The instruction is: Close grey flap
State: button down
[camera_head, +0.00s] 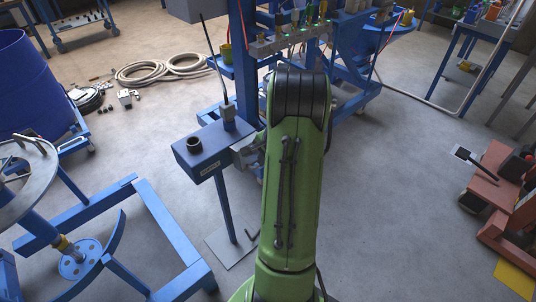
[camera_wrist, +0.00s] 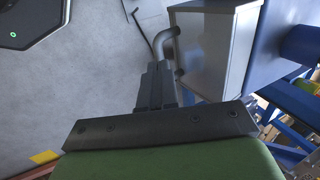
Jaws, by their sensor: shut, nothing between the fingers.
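In the wrist view a pale grey box-like panel (camera_wrist: 212,48), which looks like the grey flap, fills the upper middle. A bent grey handle (camera_wrist: 163,42) is fixed to its left side. My gripper (camera_wrist: 157,70) is shut and empty, with its fingertips close to the handle; I cannot tell whether they touch. In the head view a blue box (camera_head: 205,148) stands on a post left of my green arm. Grey parts (camera_head: 246,152) show at its right end, partly hidden by the arm. How far the flap stands open is not clear.
A blue frame (camera_head: 168,222) stands at the left, and a blue column (camera_head: 243,60) rises behind the box. A thin upright rod (camera_head: 214,62) stands on the box. A red-brown unit (camera_head: 497,190) is at the right. The floor right of my arm is clear.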

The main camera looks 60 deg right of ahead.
jog(key=shift+w+f, duration=0.2)
jog(key=shift+f, duration=0.25)
jog(key=f+b, duration=0.1)
jog(key=f+t+b, duration=0.1)
jog(key=shift+w+b, duration=0.3)
jog(key=shift+b, duration=0.05)
jog(key=shift+d, duration=0.1)
